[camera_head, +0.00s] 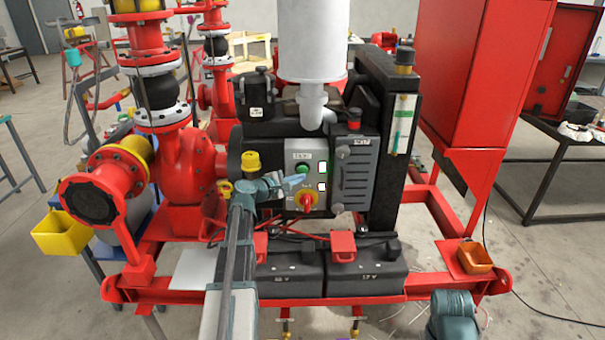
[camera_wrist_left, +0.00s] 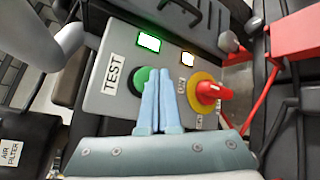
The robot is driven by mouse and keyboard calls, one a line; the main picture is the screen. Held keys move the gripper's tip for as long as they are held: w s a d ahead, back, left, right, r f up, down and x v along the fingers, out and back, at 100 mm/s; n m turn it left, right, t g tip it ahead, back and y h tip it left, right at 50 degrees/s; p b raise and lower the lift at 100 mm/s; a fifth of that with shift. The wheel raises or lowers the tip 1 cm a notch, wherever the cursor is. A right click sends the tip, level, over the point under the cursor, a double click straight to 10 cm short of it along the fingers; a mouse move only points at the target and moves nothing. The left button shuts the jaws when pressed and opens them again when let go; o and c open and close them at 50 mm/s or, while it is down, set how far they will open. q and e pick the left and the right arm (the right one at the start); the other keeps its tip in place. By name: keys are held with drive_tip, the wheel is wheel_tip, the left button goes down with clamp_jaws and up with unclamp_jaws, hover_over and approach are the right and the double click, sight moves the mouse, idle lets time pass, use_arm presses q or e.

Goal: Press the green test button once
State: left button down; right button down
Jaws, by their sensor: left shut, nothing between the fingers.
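The green test button (camera_head: 302,168) is on the grey control panel (camera_head: 325,167), under the TEST label. In the left wrist view the button (camera_wrist_left: 138,78) is partly hidden behind my finger on its right side. My left gripper (camera_head: 297,181) is shut with nothing between its blue fingers and points at the panel. In the wrist view the gripper's fingertips (camera_wrist_left: 157,72) overlap the button's right edge. I cannot tell whether they touch it. My right gripper is not in view.
A red rotary knob on a yellow plate (camera_head: 305,201) sits just below the button, and lit indicators (camera_head: 323,168) sit to its right. Black batteries (camera_head: 365,279) with red terminal covers (camera_head: 342,245) stand below the panel. A yellow cap (camera_head: 251,162) is left of the panel.

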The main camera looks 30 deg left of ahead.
use_arm(q)
drive_tip(key=shift+s+d, duration=0.15)
drive_tip(key=shift+s, duration=0.1)
drive_tip(key=s+d, duration=0.1)
drive_tip(key=s, duration=0.1)
drive_tip(key=s+d, duration=0.1)
drive_tip(key=s, duration=0.1)
drive_tip(key=shift+s+d, duration=0.1)
drive_tip(key=shift+d, duration=0.2)
idle(0.3)
idle(0.6)
